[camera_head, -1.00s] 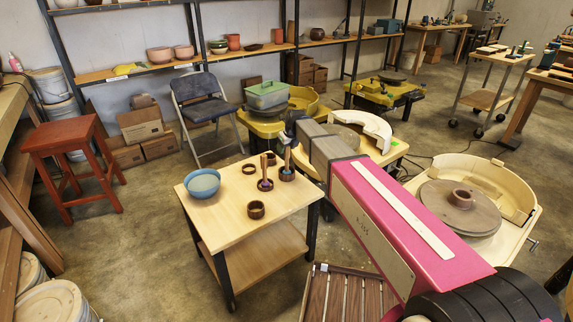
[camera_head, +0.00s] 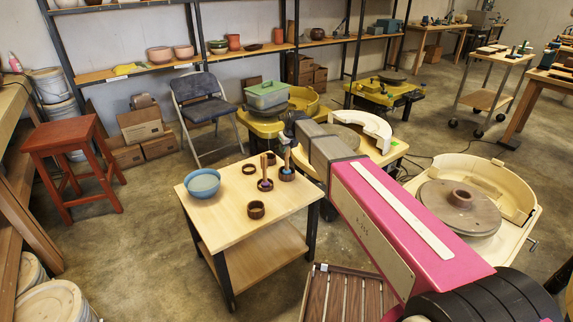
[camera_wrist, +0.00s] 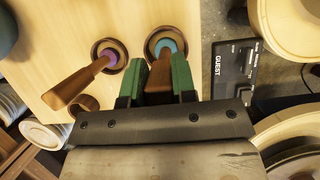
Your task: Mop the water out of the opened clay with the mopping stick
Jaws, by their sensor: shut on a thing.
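My gripper (camera_wrist: 161,72) is shut on the brown handle of a stick with a blue-teal part near its lower end (camera_wrist: 166,46). This stick (camera_head: 287,158) is upright at a dark round holder (camera_head: 286,175) on the small wooden table; I cannot tell whether its tip is still inside. A second stick with a purple part (camera_head: 265,184) stands in another holder to its left; it shows tilted in the wrist view (camera_wrist: 75,88). The clay (camera_head: 461,196), a low brown ring-like lump, sits on the wheel (camera_head: 440,215) at the right. Any water in it is too small to see.
The wooden table (camera_head: 223,226) also bears a blue bowl (camera_head: 202,185) and two small brown rings (camera_head: 256,210). A cream splash pan (camera_head: 505,178) surrounds the back of the wheel. A red stool (camera_head: 72,138) and a folding chair (camera_head: 202,108) stand behind the table.

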